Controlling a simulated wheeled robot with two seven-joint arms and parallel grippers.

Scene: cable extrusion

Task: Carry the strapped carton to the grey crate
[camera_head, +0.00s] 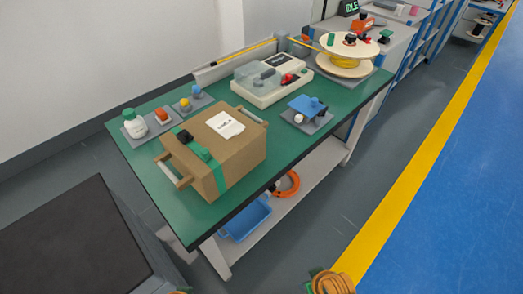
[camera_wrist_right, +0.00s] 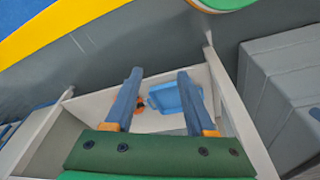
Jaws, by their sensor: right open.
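The strapped carton (camera_head: 236,163) is a brown box on the green bench top, near its front left corner. A green strap runs around it, a white label lies on top, and a bar handle shows at each end. A dark-topped grey box (camera_head: 70,240) stands on the floor at the lower left; it may be the grey crate, but I cannot tell whether its dark top is open. My right gripper (camera_wrist_right: 159,73) is open and empty in the right wrist view, its fingers well apart above the bench's lower shelf. No gripper touches the carton. My left gripper is not visible.
The green bench (camera_head: 300,150) also holds a clear-lidded machine (camera_head: 272,78), a cable spool (camera_head: 348,52) and small parts on grey pads. A blue bin (camera_head: 245,217) and orange coil (camera_head: 287,184) sit on the lower shelf. The floor right of the bench is clear.

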